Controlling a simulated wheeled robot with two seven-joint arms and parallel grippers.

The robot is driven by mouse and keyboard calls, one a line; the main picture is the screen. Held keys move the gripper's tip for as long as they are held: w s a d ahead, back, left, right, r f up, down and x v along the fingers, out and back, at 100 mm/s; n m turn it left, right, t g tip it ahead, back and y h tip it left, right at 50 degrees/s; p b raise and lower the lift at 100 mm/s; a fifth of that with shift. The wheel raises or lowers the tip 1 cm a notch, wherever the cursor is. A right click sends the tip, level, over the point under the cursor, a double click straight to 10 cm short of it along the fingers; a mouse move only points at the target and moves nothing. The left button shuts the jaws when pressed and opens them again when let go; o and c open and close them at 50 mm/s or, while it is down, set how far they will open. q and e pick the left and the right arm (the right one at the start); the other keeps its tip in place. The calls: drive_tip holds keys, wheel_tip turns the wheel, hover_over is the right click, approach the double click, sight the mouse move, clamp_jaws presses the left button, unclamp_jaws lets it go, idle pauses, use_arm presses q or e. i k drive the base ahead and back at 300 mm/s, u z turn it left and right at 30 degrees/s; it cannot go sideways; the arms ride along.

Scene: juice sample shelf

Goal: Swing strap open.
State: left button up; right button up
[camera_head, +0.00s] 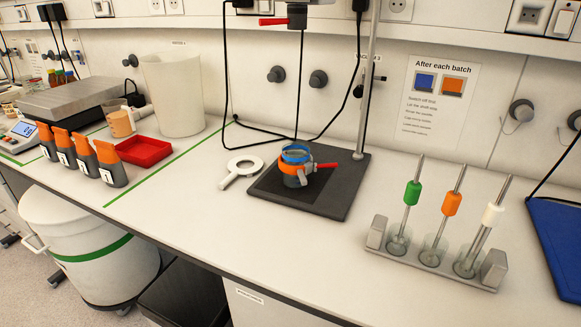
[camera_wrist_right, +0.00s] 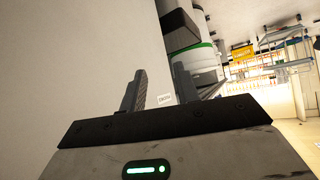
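A small dark jar (camera_head: 292,180) with an orange band (camera_head: 290,167) and a blue ring (camera_head: 296,150) on top stands on the dark stand base (camera_head: 337,195). A grey metal strap or clamp (camera_head: 306,172) lies against its right side. A red lever (camera_head: 327,166) sticks out to the right from there. The picture is too small to tell whether the strap is latched. My right gripper (camera_wrist_right: 160,88) shows only in the right wrist view, open and empty, apart from the jar. Neither gripper shows in the head view, so my left gripper is out of sight.
A white ring with a handle (camera_head: 241,171) lies just left of the base. A stand rod (camera_head: 370,75) and hanging black cables rise behind the jar. A rack (camera_head: 436,262) with colored-grip tools stands at right. Orange-topped bottles (camera_head: 107,165) and a red tray (camera_head: 143,152) stand left.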

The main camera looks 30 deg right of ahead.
sight(306, 169)
drive_tip(key=k, duration=1)
drive_tip(key=u, duration=1.1)
drive_tip(key=i, duration=1.05)
drive_tip(key=z, duration=3.25)
